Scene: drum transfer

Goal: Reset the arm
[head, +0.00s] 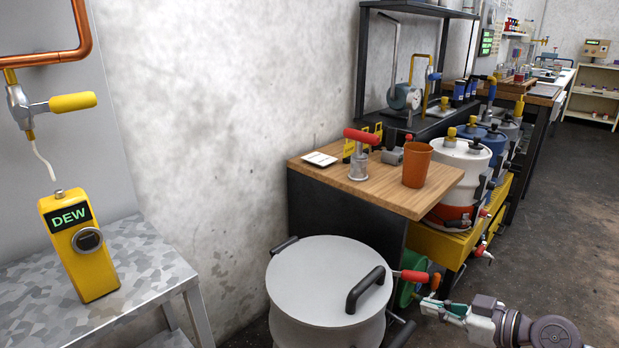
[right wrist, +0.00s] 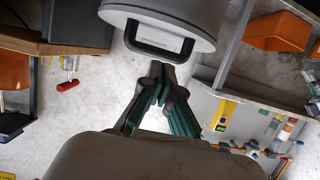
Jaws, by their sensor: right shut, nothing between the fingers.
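My right gripper (head: 434,304) is at the lower right of the head view, to the right of a large light-grey drum (head: 315,272). Its fingers are shut with nothing between them. In the right wrist view the dark green fingers (right wrist: 157,75) come together just below a black handle of the drum (right wrist: 182,12). I cannot tell the gap in depth there. In the head view the drum stands upright with its lid on and black handles at its rim and side. My left gripper is in neither view.
A wooden-topped bench (head: 345,178) holds an orange cup (head: 417,165) and a red-handled tool (head: 359,155). A red-handled valve (head: 413,276) is close to my right gripper. A yellow DEW meter (head: 80,247) stands on a metal table (head: 150,262). Floor at far right is clear.

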